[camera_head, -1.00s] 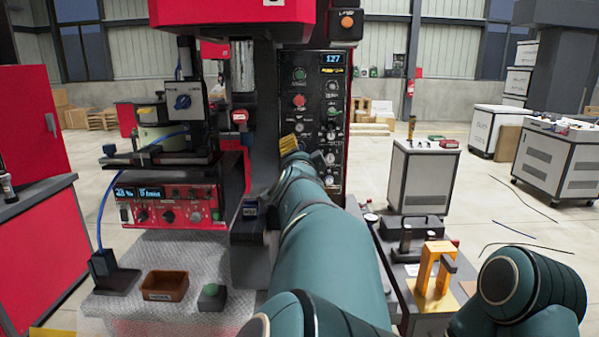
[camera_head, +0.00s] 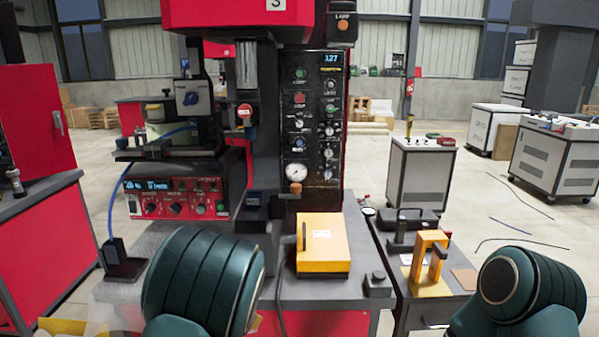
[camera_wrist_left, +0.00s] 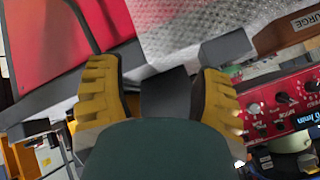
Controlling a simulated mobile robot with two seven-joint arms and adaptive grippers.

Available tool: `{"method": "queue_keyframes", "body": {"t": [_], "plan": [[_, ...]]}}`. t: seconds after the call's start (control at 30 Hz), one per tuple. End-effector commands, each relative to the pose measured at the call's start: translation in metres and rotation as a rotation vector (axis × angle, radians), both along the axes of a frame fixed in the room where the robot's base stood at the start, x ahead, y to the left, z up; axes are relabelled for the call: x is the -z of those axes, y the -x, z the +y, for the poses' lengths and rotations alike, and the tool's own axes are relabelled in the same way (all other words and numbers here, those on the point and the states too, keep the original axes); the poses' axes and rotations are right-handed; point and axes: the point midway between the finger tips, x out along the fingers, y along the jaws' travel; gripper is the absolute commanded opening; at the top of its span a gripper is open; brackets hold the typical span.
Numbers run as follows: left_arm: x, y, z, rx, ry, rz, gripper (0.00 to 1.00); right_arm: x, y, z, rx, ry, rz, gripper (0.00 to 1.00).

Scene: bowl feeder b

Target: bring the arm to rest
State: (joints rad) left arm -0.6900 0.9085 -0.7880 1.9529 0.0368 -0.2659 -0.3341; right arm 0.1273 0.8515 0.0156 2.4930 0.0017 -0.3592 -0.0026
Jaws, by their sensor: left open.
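My left gripper (camera_wrist_left: 160,97) shows only in the left wrist view. Its two yellow ridged fingers stand wide apart, with nothing held between them. Behind the fingers are a grey patterned mat (camera_wrist_left: 190,35) and a red control panel (camera_wrist_left: 285,100) with knobs. In the head view my left arm (camera_head: 205,280) shows only as a dark green link at the bottom, and its gripper is hidden or out of frame. My right arm (camera_head: 525,290) shows as a dark green link at the bottom right; its gripper is out of view.
A yellow box (camera_head: 322,245) sits on the grey bench ahead. The red control unit (camera_head: 178,190) and black panel (camera_head: 312,130) rise behind. An orange bracket (camera_head: 430,262) stands on the cart at right. Open floor lies beyond, with loose cables.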

Motion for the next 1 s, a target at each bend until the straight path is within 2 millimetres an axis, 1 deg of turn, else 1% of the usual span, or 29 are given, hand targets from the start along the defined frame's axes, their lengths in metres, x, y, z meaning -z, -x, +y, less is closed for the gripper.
{"method": "queue_keyframes", "body": {"t": [0.03,0.07,0.1,0.17,0.2,0.27,0.3,0.33,0.4,0.5,0.6,0.7,0.8,1.0], "plan": [[0.031,0.022,0.010,-0.042,0.051,0.068,0.66,0.000,0.000,0.000,0.000,0.000,0.000,0.00],[0.047,0.036,0.012,-0.065,0.083,0.104,0.66,0.000,0.000,0.000,0.000,0.000,0.000,0.00],[0.067,0.054,0.014,-0.095,0.126,0.152,0.66,0.000,0.000,0.000,0.000,0.000,0.000,0.00],[0.095,0.085,0.015,-0.145,0.195,0.228,0.66,0.000,0.000,0.000,0.000,0.000,0.000,0.00],[0.111,0.106,0.013,-0.177,0.244,0.278,0.66,0.000,0.000,0.000,0.000,0.000,0.000,0.00],[0.131,0.138,0.009,-0.226,0.315,0.349,0.66,0.000,0.000,0.000,0.000,0.000,0.000,0.00],[0.141,0.159,0.004,-0.258,0.364,0.393,0.66,0.000,0.000,0.000,0.000,0.000,0.000,0.00],[0.147,0.174,0.001,-0.280,0.400,0.426,0.66,0.000,0.000,0.000,0.000,0.000,0.000,0.00],[0.157,0.207,-0.010,-0.330,0.482,0.496,0.66,0.000,0.000,0.000,0.000,0.000,0.000,0.00],[0.161,0.246,-0.025,-0.389,0.582,0.577,0.66,0.000,0.000,0.000,0.000,0.000,0.000,0.00],[0.159,0.272,-0.038,-0.429,0.658,0.632,0.66,0.000,0.000,0.000,0.000,0.000,0.000,0.00],[0.156,0.287,-0.046,-0.453,0.704,0.665,0.66,0.000,0.000,0.000,0.000,0.000,0.000,0.00],[0.154,0.293,-0.050,-0.460,0.724,0.677,0.66,0.000,0.000,0.000,0.000,0.000,0.000,0.00],[0.154,0.293,-0.050,-0.460,0.724,0.677,0.66,0.000,0.000,0.000,0.000,0.000,0.000,0.00]]}}
